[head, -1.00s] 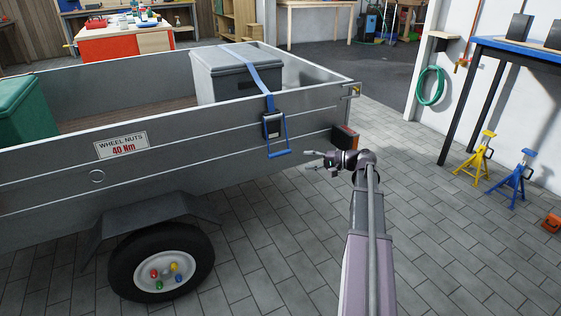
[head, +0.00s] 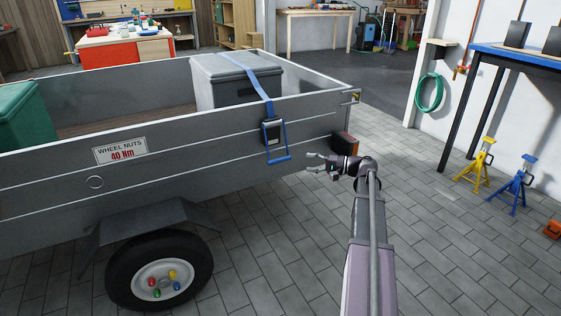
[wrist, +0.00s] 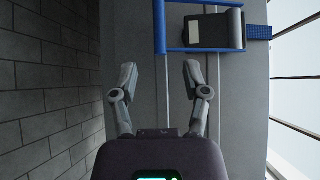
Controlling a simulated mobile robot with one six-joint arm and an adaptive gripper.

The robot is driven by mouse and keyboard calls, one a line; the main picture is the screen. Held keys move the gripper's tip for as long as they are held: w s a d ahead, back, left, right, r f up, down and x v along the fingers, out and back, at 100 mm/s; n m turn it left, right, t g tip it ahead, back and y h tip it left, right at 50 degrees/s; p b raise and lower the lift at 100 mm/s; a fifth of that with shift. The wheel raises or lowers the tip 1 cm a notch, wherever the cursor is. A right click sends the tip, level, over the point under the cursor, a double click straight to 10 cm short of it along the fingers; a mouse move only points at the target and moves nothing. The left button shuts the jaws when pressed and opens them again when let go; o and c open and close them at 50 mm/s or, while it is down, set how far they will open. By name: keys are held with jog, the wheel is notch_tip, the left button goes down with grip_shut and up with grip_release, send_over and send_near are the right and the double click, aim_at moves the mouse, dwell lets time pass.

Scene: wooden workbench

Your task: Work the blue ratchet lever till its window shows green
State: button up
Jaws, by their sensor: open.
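The blue ratchet lever (head: 279,159) is a U-shaped handle hanging below a dark ratchet body (head: 272,132) on the trailer's side wall. A blue strap (head: 258,80) runs from the ratchet up over a grey box. In the wrist view the lever (wrist: 158,28) and the dark ratchet body (wrist: 208,30) lie ahead, beyond my fingertips. My gripper (head: 309,163) is open and empty, just right of the lever and apart from it; its spread fingers also show in the wrist view (wrist: 160,75). I cannot make out the window's colour.
The grey trailer wall (head: 200,150) stands close to my gripper, with a red tail light (head: 344,144) near its rear corner. The grey box (head: 215,82) and a green box (head: 22,110) sit inside. Paved floor right of the trailer is open, up to two jack stands (head: 515,185).

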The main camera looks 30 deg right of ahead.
aim_at(282, 160)
jog(key=b+x, duration=0.1)
jog(key=x, duration=1)
jog(key=shift+w+a, duration=0.2)
jog(key=shift+a, duration=0.05)
grip_shut()
jog(key=shift+d, duration=0.25)
jog(key=shift+a, duration=0.2)
